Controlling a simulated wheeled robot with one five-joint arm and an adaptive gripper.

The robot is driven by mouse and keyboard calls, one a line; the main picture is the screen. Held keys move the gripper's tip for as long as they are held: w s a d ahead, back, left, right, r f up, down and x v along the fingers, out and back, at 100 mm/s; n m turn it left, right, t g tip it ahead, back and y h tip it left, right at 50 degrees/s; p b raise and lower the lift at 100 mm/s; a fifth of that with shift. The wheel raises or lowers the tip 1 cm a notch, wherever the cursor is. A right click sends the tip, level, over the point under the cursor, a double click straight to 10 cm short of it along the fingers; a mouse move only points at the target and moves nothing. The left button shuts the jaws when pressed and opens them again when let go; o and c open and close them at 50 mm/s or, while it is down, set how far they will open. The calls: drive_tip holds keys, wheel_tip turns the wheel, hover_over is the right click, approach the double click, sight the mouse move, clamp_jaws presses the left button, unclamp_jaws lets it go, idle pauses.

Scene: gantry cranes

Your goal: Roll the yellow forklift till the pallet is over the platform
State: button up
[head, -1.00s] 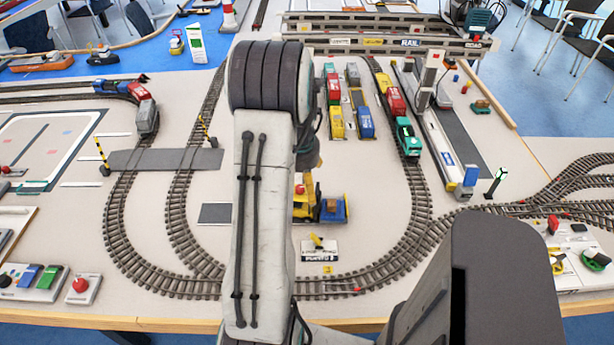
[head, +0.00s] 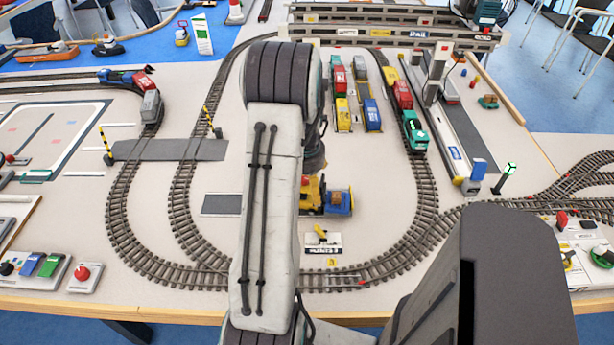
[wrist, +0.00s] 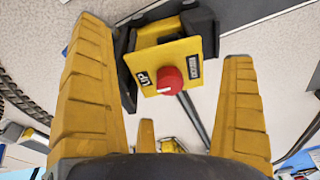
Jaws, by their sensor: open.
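The yellow forklift (head: 312,194) stands on the table just right of my arm in the head view, partly hidden behind it. A small blue platform-like piece (head: 342,204) with a brown piece (head: 333,197) on it is close at its right; I cannot tell whether the brown piece is the pallet, or whether it rests on the forks. In the wrist view my gripper (wrist: 165,45) is open, with its two yellow fingers apart. A yellow panel with a red knob (wrist: 169,79), marked UP and DOWN, shows between them, apparently untouched. My gripper is hidden in the head view.
A small white sign block (head: 322,241) stands in front of the forklift. Curved railway track (head: 415,235) loops around it. Toy wagons (head: 372,114) and a grey gantry crane (head: 395,38) stand behind. The table between forklift and right track is clear.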

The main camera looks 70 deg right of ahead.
drive_tip(key=shift+d+f+b, duration=0.2)
drive_tip(key=shift+f+b, duration=0.3)
drive_tip(key=shift+f, duration=0.65)
drive_tip(key=c, duration=1.4)
drive_tip(key=o, duration=1.4)
drive_tip(key=shift+r, duration=0.15)
wheel_tip(320, 180, up, 12)
drive_tip(key=a, duration=0.1)
drive_tip(key=shift+s+a+f, duration=0.2)
drive_tip(key=shift+a, duration=0.2)
